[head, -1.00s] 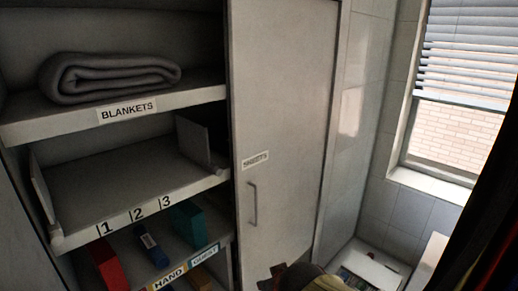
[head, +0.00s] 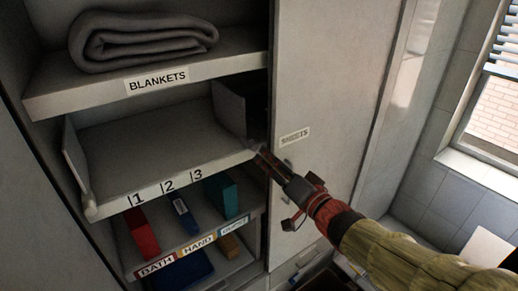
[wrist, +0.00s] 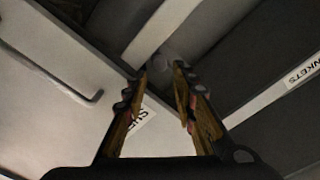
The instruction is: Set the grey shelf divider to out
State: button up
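A grey upright divider (head: 230,108) stands at the right end of the middle shelf (head: 150,140), by the door's edge. A small rounded knob (head: 253,145) sits low at its front. A second upright panel (head: 75,160) with a pale knob (head: 90,209) stands at the shelf's left end. My gripper (head: 263,157) reaches in from the lower right, its tips at the right knob. In the wrist view my gripper (wrist: 160,82) is open, with the knob (wrist: 163,62) just at or beyond the gap between the fingertips. I cannot tell whether they touch.
A pale door (head: 330,90) with a handle and label stands right of the shelves, close beside my gripper. A folded blanket (head: 140,35) lies on the shelf above. Red, blue and teal items stand below. The middle shelf is bare.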

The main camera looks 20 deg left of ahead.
aim_at(255, 149)
jog(key=x, duration=0.6)
jog(key=shift+w+a, duration=0.25)
jog(key=shift+c, duration=0.8)
jog(key=shift+f, duration=0.1)
grip_shut()
